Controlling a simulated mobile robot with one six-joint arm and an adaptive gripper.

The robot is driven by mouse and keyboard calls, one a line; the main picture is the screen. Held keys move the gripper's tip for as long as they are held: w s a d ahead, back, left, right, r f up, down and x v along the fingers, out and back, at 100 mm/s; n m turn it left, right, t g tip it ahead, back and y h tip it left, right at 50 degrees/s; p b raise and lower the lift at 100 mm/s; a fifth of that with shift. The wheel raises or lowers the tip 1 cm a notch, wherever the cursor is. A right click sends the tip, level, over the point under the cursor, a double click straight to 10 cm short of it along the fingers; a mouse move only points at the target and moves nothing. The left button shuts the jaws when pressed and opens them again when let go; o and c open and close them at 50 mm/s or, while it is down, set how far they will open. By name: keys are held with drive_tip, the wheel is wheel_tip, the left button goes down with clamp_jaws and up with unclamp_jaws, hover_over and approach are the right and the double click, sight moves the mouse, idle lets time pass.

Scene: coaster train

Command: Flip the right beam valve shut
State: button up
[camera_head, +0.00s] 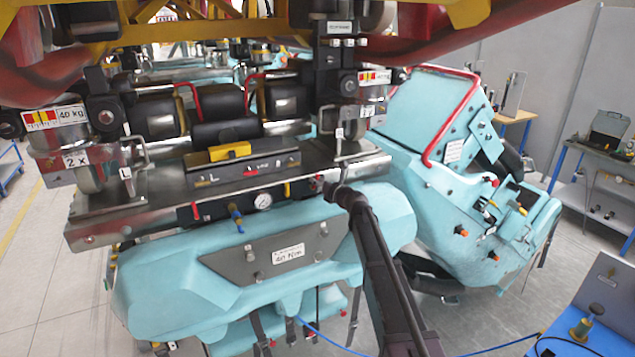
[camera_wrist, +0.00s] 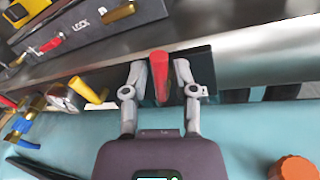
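A red valve lever (camera_wrist: 159,72) sits in front of a black block (camera_wrist: 204,66) at the beam's edge in the wrist view. My gripper (camera_wrist: 160,70) has its two grey fingers on either side of this lever, with narrow gaps showing. I cannot tell whether either finger touches it. In the head view my gripper (camera_head: 334,188) is at the right end of the valve row, under the steel beam (camera_head: 130,218), and largely hides the lever there. Another red lever (camera_head: 195,211) shows at the left end of the row.
A pressure gauge (camera_wrist: 62,97) and a yellow lever (camera_wrist: 86,90) lie left of my gripper. A panel marked LOCK (camera_wrist: 85,32) is above. An orange knob (camera_wrist: 295,168) is at lower right. The turquoise train body (camera_head: 165,285) lies below the beam.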

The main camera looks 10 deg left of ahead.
clamp_jaws()
drive_tip(key=shift+r, duration=0.1)
drive_tip(key=shift+s+a+r+n+p, duration=0.2)
drive_tip(key=shift+n+p, duration=0.25)
drive_tip(key=shift+n, duration=0.35)
drive_tip(key=shift+s+a+f+n+h+p, duration=0.1)
drive_tip(key=shift+a+n+h+p, duration=0.1)
drive_tip(key=shift+n, duration=0.35)
drive_tip(key=shift+a+f+n+h+p, duration=0.1)
drive_tip(key=shift+n+h, duration=0.1)
drive_tip(key=shift+n, duration=0.35)
drive_tip(key=o, duration=0.5)
unclamp_jaws()
